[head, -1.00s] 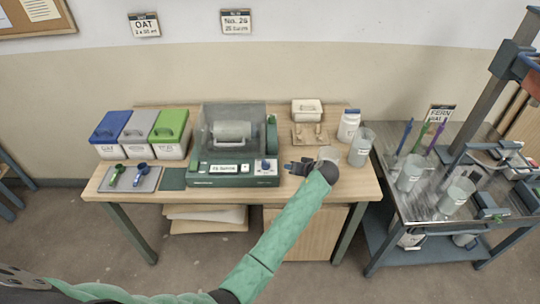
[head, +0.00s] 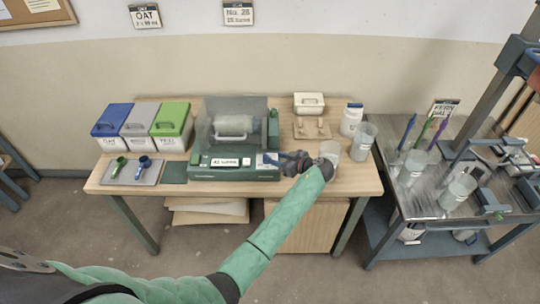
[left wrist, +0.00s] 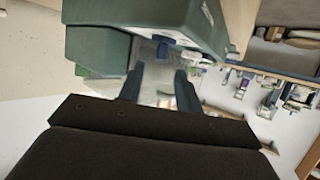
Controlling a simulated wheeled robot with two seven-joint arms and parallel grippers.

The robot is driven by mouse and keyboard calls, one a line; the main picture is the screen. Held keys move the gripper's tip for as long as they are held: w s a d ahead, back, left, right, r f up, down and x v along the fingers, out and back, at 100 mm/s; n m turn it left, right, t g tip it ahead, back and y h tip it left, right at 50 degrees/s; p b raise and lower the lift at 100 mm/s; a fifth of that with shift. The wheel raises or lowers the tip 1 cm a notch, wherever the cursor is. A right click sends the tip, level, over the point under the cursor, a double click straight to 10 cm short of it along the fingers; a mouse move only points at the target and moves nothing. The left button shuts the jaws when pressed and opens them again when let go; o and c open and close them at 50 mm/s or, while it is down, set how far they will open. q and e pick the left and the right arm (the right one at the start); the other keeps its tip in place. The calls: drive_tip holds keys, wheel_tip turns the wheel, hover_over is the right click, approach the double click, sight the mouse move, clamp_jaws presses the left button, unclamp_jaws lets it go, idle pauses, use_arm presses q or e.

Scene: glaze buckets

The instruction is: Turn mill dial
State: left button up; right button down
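The green mill (head: 234,174) stands in the middle of the wooden table, with a clear cover over a pale drum and a label display on its front. The dial sits at the right end of its front panel and is mostly hidden by my left gripper (head: 272,163) in the head view. In the left wrist view, a small blue part (left wrist: 163,46), which looks like the dial, lies just beyond the fingertips. My left gripper (left wrist: 158,84) is open, its fingers apart with nothing visible held between them. My right gripper is not in view.
Blue, grey and green lidded bins (head: 139,124) stand left of the mill, behind a tray with scoops (head: 133,171). A clear beaker (head: 331,151), a larger beaker (head: 361,142) and a white jar (head: 351,119) stand to the right. A metal cart (head: 432,187) adjoins the table.

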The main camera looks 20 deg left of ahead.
sight(269, 157)
use_arm(q)
drive_tip(key=p+x, duration=0.2)
drive_tip(key=x, duration=0.2)
drive_tip(key=shift+w+a, duration=0.1)
drive_tip(key=shift+a, duration=0.15)
drive_tip(key=shift+w+a+f+p, duration=0.2)
drive_tip(key=shift+a+f+p, duration=0.1)
drive_tip(key=shift+a+p, duration=0.1)
clamp_jaws()
